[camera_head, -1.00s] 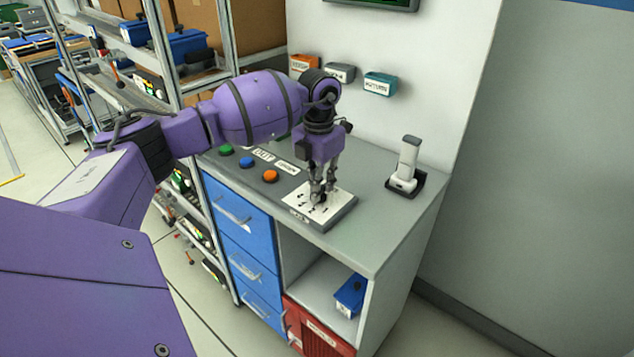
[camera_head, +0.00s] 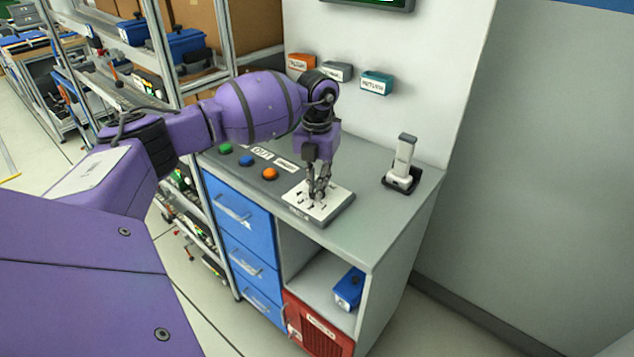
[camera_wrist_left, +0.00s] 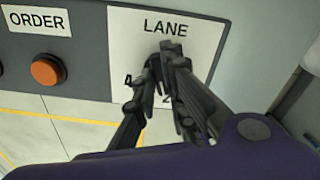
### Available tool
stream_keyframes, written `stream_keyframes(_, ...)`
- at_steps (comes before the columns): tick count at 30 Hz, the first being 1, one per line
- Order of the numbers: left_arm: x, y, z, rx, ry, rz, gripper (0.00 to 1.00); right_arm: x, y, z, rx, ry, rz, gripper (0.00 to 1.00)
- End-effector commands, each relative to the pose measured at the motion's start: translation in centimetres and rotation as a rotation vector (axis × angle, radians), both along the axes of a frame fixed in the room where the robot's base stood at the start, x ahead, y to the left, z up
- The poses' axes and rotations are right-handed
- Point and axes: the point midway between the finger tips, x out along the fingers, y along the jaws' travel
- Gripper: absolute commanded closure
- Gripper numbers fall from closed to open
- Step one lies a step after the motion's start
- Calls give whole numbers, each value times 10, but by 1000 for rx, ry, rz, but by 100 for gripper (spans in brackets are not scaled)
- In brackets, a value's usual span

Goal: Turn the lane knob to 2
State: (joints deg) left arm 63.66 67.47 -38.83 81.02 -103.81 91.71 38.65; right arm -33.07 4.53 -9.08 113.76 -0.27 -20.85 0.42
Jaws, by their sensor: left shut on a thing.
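The white lane panel (camera_head: 338,201) lies on the grey cabinet top; it also shows in the left wrist view (camera_wrist_left: 205,32), with the word LANE and parts of the digits 4 and 2. My left gripper (camera_head: 317,196) points down over the middle of this panel. Its fingers (camera_wrist_left: 163,58) are close together in the left wrist view, closed on the lane knob. The knob is hidden by the fingers, so which number it points to cannot be told. My right gripper is in no view.
Green (camera_head: 225,148), blue (camera_head: 246,160) and orange (camera_head: 269,174) buttons sit left of the panel. A white handheld device (camera_head: 404,160) stands in a dark cradle at the right. Small bins (camera_head: 376,83) hang on the wall behind. Grey counter is clear between panel and cradle.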

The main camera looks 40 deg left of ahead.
Motion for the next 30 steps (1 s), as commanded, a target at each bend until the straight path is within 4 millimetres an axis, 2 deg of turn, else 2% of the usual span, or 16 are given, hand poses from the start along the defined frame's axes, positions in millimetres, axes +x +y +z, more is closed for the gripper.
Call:
stream_keyframes(3, 0, 0, 0, 0, -1, 0, 100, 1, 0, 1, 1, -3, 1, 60)
stream_keyframes(4, 0, 0, 0, 0, -1, -1, 85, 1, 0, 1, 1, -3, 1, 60)
stream_keyframes(8, 0, 0, 0, 0, 0, -1, 70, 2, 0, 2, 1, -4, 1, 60)
stream_keyframes(16, 0, 0, 0, 0, 0, -1, 70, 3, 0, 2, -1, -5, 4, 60)
stream_keyframes(20, 0, 0, 8, 0, -1, -1, 70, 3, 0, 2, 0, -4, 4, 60)
stream_keyframes(23, 1, 1, 25, 1, -5, -1, 70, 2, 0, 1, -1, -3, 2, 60)
stream_keyframes(30, 1, 0, 77, 0, -5, -1, 70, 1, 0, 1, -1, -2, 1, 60)
